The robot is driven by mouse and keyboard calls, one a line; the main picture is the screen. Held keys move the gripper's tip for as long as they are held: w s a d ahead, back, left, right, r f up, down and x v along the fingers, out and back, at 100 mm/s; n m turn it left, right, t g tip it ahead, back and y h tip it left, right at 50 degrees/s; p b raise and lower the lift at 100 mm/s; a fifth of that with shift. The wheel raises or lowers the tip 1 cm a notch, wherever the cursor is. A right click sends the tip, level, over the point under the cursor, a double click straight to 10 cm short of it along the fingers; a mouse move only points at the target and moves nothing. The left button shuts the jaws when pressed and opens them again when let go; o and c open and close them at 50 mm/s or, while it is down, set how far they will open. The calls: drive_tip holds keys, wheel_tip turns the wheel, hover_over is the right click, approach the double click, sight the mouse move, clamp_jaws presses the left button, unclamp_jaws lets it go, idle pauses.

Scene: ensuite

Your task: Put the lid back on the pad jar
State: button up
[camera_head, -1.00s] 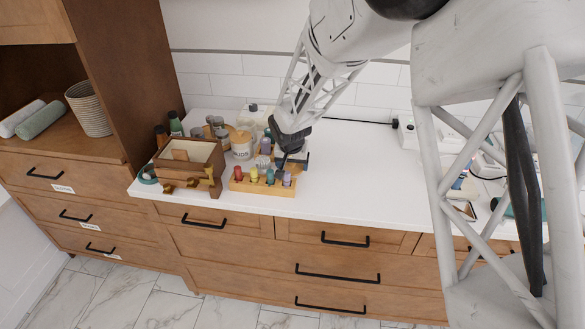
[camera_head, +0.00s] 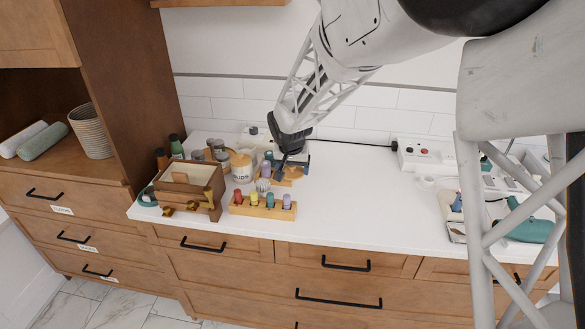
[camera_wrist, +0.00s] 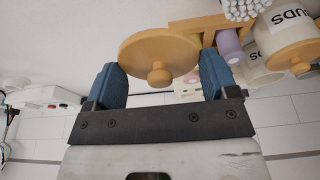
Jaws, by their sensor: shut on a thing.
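My gripper (camera_wrist: 162,85) is shut on a round wooden lid (camera_wrist: 145,50) with a small knob, held between its blue fingers. In the head view, my gripper (camera_head: 284,172) is low over the back of the counter, right of a white jar (camera_head: 242,173) lettered "UDS" with a wooden top. The lettered jar also shows in the wrist view (camera_wrist: 284,25), with a wooden lid (camera_wrist: 292,52) on it. A second white, dark-lettered form (camera_wrist: 258,73) lies behind it in the wrist view. I cannot tell whether it is the pad jar, and I see no clearly open jar.
A wooden rack of colored bottles (camera_head: 262,210) stands at the counter front. A wooden box (camera_head: 188,187) is on the left. A purple bottle (camera_wrist: 229,46) is close to the held lid.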

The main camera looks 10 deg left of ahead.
idle(0.3)
drive_tip(key=w+a+r, duration=0.2)
drive_tip(key=w+a, duration=0.6)
drive_tip(key=a, duration=0.2)
drive_tip(key=w+a+r+n, duration=0.1)
drive_tip(key=w+a+r, duration=0.1)
drive_tip(key=w+a, duration=0.6)
drive_tip(key=shift+w+a+r, duration=0.3)
drive_tip(key=shift+a+r, duration=0.1)
drive_tip(key=shift+a, duration=0.5)
drive_tip(key=shift+f, duration=0.25)
drive_tip(key=shift+f, duration=2.95)
drive_tip(key=shift+f, duration=0.2)
drive_tip(key=o, duration=0.8)
